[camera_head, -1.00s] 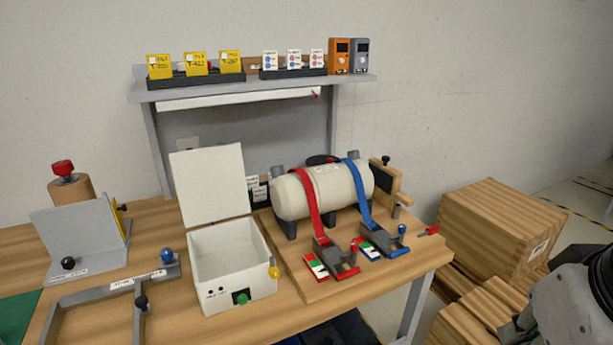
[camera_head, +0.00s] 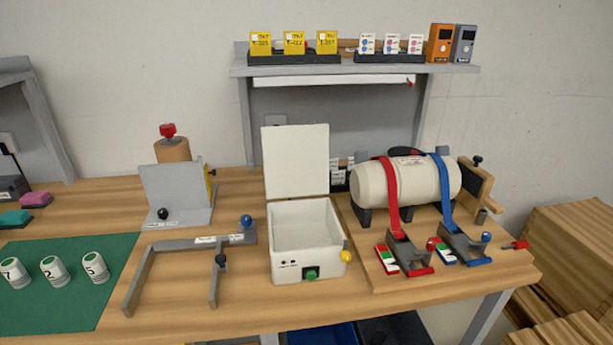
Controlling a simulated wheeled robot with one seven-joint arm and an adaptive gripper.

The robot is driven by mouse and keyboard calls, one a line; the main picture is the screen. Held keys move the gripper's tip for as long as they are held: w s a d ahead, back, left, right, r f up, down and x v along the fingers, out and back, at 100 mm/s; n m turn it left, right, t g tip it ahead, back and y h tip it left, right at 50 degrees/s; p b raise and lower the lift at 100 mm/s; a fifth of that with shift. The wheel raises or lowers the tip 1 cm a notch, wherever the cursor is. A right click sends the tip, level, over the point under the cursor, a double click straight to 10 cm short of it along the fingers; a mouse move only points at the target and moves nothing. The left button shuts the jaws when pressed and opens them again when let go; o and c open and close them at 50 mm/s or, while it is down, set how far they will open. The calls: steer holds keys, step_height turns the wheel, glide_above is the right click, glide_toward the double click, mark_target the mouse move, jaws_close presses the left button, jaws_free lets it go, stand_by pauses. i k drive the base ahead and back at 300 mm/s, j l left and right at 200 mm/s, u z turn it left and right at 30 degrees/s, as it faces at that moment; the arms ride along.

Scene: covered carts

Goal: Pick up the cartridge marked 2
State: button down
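The cartridge marked 2 (camera_head: 54,270) is a small white cylinder with a green top. It stands on the green mat (camera_head: 60,318) at the left of the workbench. A cartridge marked 7 (camera_head: 14,272) is to its left and a cartridge marked 5 (camera_head: 95,267) to its right, both of the same look. The three stand apart in a row. My gripper is not in view.
Right of the mat are a grey frame (camera_head: 137,282), an open white box (camera_head: 307,264) and a strapped tank (camera_head: 408,181). A shelf (camera_head: 350,69) with cards and devices stands behind. Wooden crates (camera_head: 575,245) are at the right. The mat's front is clear.

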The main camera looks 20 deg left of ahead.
mark_target(52, 267)
steer(key=u, duration=2.15)
steer(key=i+j, duration=0.55)
steer(key=i, duration=0.15)
steer(key=i+j+u, duration=0.15)
steer(key=i+j, duration=0.45)
steer(key=i, duration=0.1)
